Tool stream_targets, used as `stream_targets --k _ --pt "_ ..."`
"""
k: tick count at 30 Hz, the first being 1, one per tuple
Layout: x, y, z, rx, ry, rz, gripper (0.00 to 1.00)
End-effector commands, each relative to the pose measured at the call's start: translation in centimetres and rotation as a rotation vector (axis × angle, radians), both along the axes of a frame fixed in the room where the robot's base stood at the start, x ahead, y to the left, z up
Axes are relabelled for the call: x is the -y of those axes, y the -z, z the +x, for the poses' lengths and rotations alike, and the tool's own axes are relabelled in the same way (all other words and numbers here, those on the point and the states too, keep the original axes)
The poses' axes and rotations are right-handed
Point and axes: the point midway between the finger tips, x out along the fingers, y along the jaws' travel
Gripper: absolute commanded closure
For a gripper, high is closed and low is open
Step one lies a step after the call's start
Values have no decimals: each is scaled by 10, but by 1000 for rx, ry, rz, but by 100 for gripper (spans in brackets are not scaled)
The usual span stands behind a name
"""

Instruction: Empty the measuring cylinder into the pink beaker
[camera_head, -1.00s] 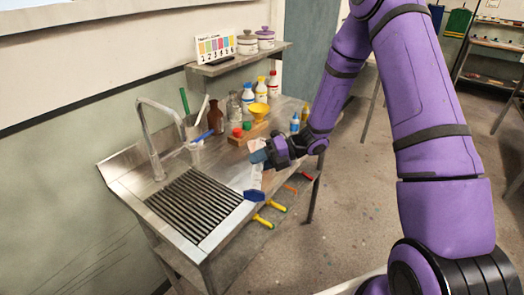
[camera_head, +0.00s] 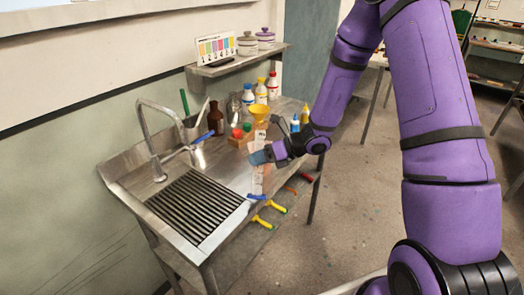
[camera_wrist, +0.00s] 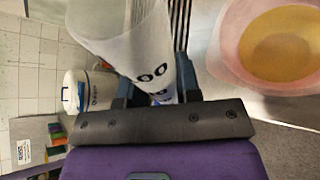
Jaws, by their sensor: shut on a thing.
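My gripper (camera_head: 262,156) is shut on the measuring cylinder, a translucent white tube with a blue foot (camera_head: 257,197). The cylinder stands roughly upright in the jaws at the front edge of the steel sink bench. In the wrist view the cylinder (camera_wrist: 125,38) lies between the fingers, with its wide end near the camera and dark markings on its wall. The pink beaker (camera_wrist: 222,48) is to the right of the cylinder in the wrist view, apart from it, with yellowish contents. In the head view I cannot make the beaker out clearly.
The sink's ribbed drainer (camera_head: 195,207) and tap (camera_head: 155,140) are to the left. A brown bottle (camera_head: 216,122), a yellow funnel (camera_head: 259,113) and several white bottles stand behind my gripper.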

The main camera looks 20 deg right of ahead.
Motion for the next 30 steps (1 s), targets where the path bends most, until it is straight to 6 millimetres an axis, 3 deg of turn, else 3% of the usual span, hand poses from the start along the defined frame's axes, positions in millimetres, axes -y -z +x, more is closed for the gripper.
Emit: stream_targets --k 30 --pt "-7 -6 -15 516 0 -231 100"
